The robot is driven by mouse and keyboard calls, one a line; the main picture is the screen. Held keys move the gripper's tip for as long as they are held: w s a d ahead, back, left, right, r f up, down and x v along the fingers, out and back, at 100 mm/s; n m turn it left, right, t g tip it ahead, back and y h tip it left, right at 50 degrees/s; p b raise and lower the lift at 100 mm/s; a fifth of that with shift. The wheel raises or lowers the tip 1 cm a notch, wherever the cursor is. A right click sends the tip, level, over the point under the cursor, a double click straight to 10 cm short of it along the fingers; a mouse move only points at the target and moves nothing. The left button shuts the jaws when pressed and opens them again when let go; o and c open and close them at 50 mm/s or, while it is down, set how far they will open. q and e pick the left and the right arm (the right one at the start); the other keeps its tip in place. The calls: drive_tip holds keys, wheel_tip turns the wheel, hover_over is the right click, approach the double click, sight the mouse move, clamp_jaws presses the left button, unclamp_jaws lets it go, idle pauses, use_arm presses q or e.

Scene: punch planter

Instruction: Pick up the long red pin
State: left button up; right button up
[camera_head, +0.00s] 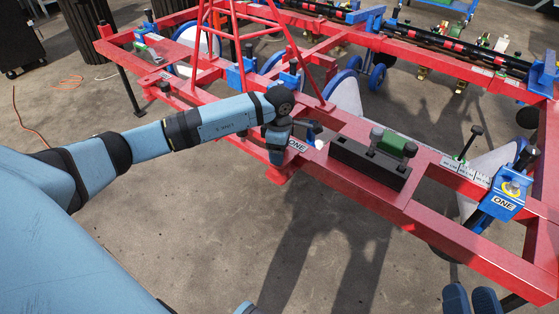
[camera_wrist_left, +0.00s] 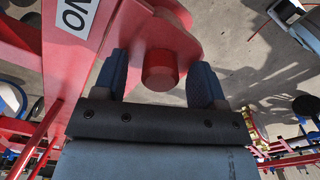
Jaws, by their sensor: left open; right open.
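The red pin (camera_wrist_left: 160,70) shows in the left wrist view as a short round red end below a rounded red plate. Its full length is hidden. My left gripper (camera_head: 277,158) is at the front beam of the red frame. In the left wrist view the left gripper (camera_wrist_left: 160,82) is open, with one blue finger on each side of the pin's end. I cannot tell whether either finger touches it. In the head view the gripper hides the pin. My right gripper (camera_head: 471,298) is open and empty at the bottom right edge, apart from the frame.
The red frame (camera_head: 440,220) of the planter spans the view. A dark block (camera_head: 368,168) with a green part (camera_head: 393,143) sits on it, right of my left gripper. A blue bracket (camera_head: 503,197) stands further right. The concrete floor (camera_head: 230,225) in front is clear.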

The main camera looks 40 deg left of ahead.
use_arm(q)
drive_tip(key=c, duration=1.1)
drive_tip(key=shift+r, duration=0.15)
